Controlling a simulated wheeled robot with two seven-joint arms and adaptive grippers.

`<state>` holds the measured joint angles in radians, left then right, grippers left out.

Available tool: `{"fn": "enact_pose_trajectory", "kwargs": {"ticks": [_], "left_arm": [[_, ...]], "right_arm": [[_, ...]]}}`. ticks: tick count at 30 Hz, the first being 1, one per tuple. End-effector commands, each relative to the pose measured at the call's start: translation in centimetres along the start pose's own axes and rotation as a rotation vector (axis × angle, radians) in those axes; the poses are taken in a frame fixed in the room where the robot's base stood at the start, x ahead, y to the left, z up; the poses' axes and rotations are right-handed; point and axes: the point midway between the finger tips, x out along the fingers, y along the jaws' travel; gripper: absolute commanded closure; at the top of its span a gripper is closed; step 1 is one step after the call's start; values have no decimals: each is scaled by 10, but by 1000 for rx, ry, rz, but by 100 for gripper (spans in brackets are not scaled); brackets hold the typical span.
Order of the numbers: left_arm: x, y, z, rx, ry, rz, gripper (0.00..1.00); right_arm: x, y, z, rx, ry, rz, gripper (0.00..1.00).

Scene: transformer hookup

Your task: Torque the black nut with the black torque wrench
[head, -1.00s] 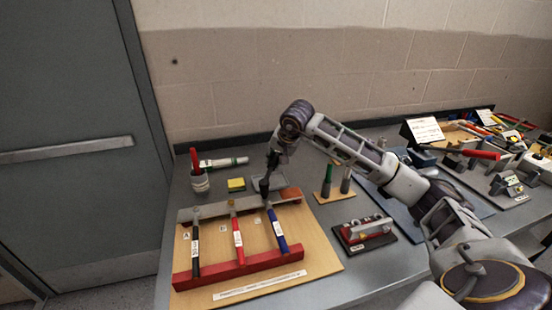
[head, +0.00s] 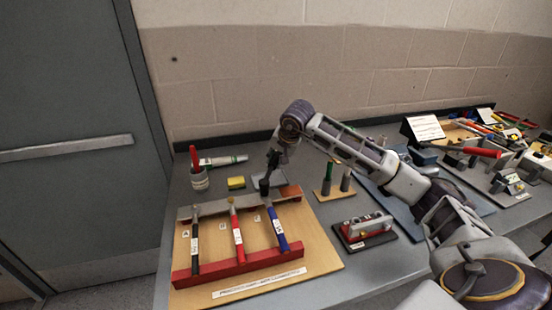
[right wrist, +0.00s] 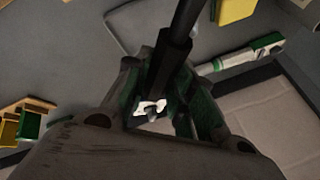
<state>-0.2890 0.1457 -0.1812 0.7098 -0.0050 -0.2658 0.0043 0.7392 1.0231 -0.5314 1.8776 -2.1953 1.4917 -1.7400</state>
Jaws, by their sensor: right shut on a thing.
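The black torque wrench (head: 195,245) lies in the rack at the left, beside a red wrench (head: 237,238) and a blue wrench (head: 278,234). My right gripper (head: 274,158) is above the rack's back right, just behind the blue wrench's head. In the right wrist view its fingers (right wrist: 155,108) are shut around a dark stepped shaft (right wrist: 170,62), with a small white piece between them. The shaft points down; its lower end and what it touches are unclear. I cannot make out a black nut. My left gripper is not in view.
The wooden rack board (head: 320,262) has a red front bar (head: 240,262). A small stand (head: 327,194) and a red-grey fixture (head: 366,229) are to the right.

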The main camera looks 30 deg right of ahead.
Motion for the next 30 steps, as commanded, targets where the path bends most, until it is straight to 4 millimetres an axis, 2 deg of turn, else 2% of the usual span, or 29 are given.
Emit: {"fn": "enact_pose_trajectory", "kwargs": {"ticks": [30], "left_arm": [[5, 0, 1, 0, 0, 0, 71]], "right_arm": [[-8, 17, -2, 131, 61, 51, 100]]}}
